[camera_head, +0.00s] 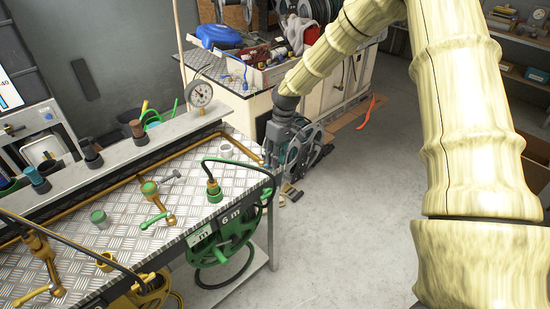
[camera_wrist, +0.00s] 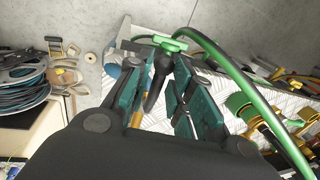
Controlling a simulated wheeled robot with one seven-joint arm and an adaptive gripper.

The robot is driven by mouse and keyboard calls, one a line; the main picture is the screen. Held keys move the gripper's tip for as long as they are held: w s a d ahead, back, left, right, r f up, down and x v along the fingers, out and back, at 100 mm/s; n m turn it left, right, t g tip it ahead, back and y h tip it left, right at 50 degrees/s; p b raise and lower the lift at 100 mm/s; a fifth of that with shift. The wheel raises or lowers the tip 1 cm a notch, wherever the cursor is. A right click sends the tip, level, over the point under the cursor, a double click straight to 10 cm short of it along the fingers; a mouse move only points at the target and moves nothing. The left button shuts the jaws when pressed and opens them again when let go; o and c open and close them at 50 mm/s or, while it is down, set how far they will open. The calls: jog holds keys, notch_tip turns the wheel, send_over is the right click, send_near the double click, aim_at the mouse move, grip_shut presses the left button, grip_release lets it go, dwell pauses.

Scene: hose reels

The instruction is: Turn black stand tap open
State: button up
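My gripper (camera_head: 286,160) points down at the far right corner of the metal bench in the head view. Its teal-padded fingers also show in the wrist view (camera_wrist: 158,88); they stand apart. A black lever-like part (camera_wrist: 157,68) with a green top lies between the fingertips and seems to belong to the black stand tap. I cannot tell whether either finger touches it. In the head view my gripper hides this spot, so the tap cannot be made out there.
A green hose reel (camera_head: 222,250) hangs on the bench front. A green hose (camera_wrist: 232,75) arcs close to my fingers. Floor to the right is clear.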

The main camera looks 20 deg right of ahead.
jog(key=shift+o, duration=0.6)
jog(key=shift+d, duration=0.15)
notch_tip(320, 180, up, 12)
jog(key=d, duration=0.2)
jog(key=shift+w+d+f, duration=0.15)
jog(key=shift+w, duration=0.25)
